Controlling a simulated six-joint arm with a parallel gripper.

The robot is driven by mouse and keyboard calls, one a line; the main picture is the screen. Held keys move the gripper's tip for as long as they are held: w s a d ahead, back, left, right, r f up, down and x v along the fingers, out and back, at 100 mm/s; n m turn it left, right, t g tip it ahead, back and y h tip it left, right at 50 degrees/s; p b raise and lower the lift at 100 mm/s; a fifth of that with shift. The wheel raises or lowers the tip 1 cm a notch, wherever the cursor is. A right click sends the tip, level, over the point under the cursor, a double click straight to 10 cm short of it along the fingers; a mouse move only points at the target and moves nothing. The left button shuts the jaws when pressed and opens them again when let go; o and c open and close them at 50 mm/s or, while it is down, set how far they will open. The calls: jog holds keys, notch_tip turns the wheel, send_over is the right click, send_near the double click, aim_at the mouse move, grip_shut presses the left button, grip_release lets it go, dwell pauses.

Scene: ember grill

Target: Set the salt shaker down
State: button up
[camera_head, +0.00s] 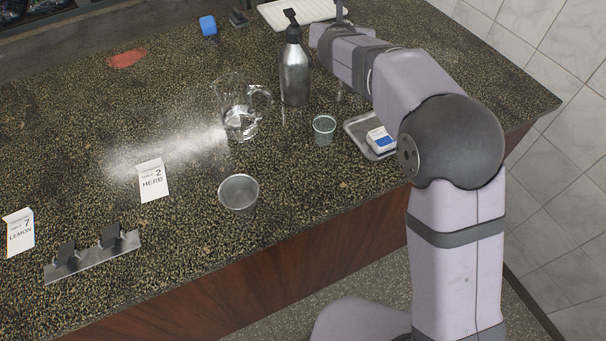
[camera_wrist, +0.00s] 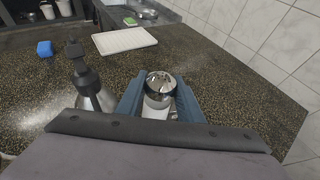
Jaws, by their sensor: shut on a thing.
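The salt shaker (camera_wrist: 159,84), with a shiny domed metal top and a pale body, shows in the wrist view between the blue fingers of my gripper (camera_wrist: 158,98). My gripper is shut on it, and it looks about upright. The wrist view does not show whether its base touches the counter (camera_wrist: 225,85). In the head view my arm hides most of the gripper and shaker, behind and right of the metal pump bottle (camera_head: 295,75).
The pump bottle stands close left of my gripper in the wrist view (camera_wrist: 90,90). A white board (camera_wrist: 124,40) lies beyond. Near the arm are a glass pitcher (camera_head: 240,115), a small green cup (camera_head: 324,128) and a metal tray (camera_head: 362,128). The right counter is clear.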

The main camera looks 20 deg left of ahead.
notch_tip(320, 180, up, 5)
jog(key=shift+f, duration=0.1)
jog(key=s+a, duration=0.1)
jog(key=s, duration=2.6)
jog(key=shift+n, duration=0.3)
jog(key=shift+w+a+f, duration=0.1)
jog(key=shift+f, duration=5.2)
jog(key=shift+a+f, duration=0.1)
jog(key=shift+f, duration=5.15)
jog(key=shift+f, duration=0.25)
jog(key=o, duration=1.2)
jog(key=shift+o, duration=0.2)
jog(key=shift+r, duration=0.2)
